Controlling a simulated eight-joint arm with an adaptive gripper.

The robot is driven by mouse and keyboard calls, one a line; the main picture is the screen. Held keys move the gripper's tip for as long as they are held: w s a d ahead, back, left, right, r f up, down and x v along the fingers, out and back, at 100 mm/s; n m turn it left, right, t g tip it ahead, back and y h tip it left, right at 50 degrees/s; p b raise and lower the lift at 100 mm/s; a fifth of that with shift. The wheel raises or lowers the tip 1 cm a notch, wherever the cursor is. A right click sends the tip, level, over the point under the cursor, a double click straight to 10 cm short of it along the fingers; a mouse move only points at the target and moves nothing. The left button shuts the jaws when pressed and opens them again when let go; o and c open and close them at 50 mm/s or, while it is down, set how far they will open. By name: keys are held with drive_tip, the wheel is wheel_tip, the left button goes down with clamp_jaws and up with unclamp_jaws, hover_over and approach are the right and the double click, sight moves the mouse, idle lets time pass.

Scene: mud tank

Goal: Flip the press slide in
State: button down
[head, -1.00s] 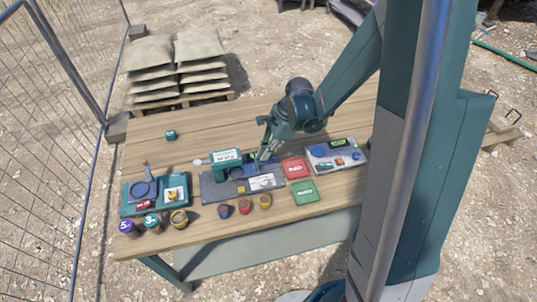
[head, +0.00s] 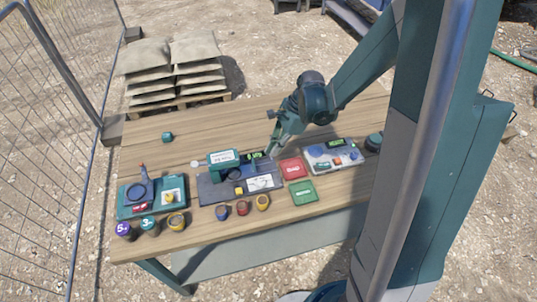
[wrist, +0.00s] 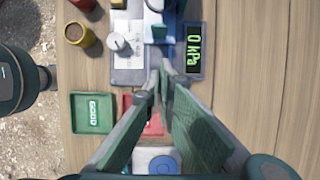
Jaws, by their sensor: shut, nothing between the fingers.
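The press stands on a dark grey plate (head: 212,190) at the middle of the table, with a teal labelled block (head: 223,160) over its left part. In the wrist view its plate (wrist: 128,76) shows beside a display (wrist: 194,48) reading 0 kPa. A blue part (wrist: 156,30) lies along the plate there; I cannot tell surely whether it is the slide. My gripper (head: 270,150) is just right of the press, near its back right corner. In the wrist view my gripper (wrist: 161,74) has its fingertips together, empty, by the plate's near edge.
A red tray (head: 292,168) and a green GOOD tray (head: 302,192) lie right of the press, then a grey board (head: 333,166). Several cups stand along the front, including a yellow cup (head: 262,202). A teal board (head: 127,206) is at left. The table's back is mostly clear.

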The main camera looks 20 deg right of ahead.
drive_tip(key=v, duration=0.8)
drive_tip(key=shift+r, duration=0.15)
idle(0.5)
drive_tip(key=s+a+r+n+t+h+b, duration=0.1)
drive_tip(key=s+r+n+t+h, duration=0.1)
drive_tip(key=s+r+n, duration=0.4)
drive_tip(key=s+a+r+n+t+h+b, duration=0.1)
drive_tip(key=s+r+n+t, duration=0.4)
drive_tip(key=s+n, duration=0.7)
drive_tip(key=shift+s+r+h+b, duration=0.5)
drive_tip(key=shift+s+h+b, duration=0.2)
drive_tip(key=shift+b, duration=0.1)
idle(3.3)
